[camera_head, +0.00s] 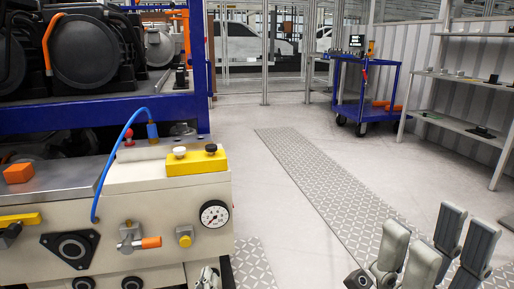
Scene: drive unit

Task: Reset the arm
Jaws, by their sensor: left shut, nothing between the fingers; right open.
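My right gripper (435,252) is at the bottom right corner, pointing up. Its several grey finger pads stand apart with gaps between them, and nothing is between them. It is over the floor, well to the right of the drive unit's bench and not touching anything. The lower part of this gripper is cut off by the frame edge.
A bench (150,234) with a gauge, fittings, a blue hose (106,172) and an orange block (18,173) fills the lower left. A blue rack with black units stands behind it. The floor (270,205) in the middle is clear. A blue cart (372,113) and shelves (462,130) stand right.

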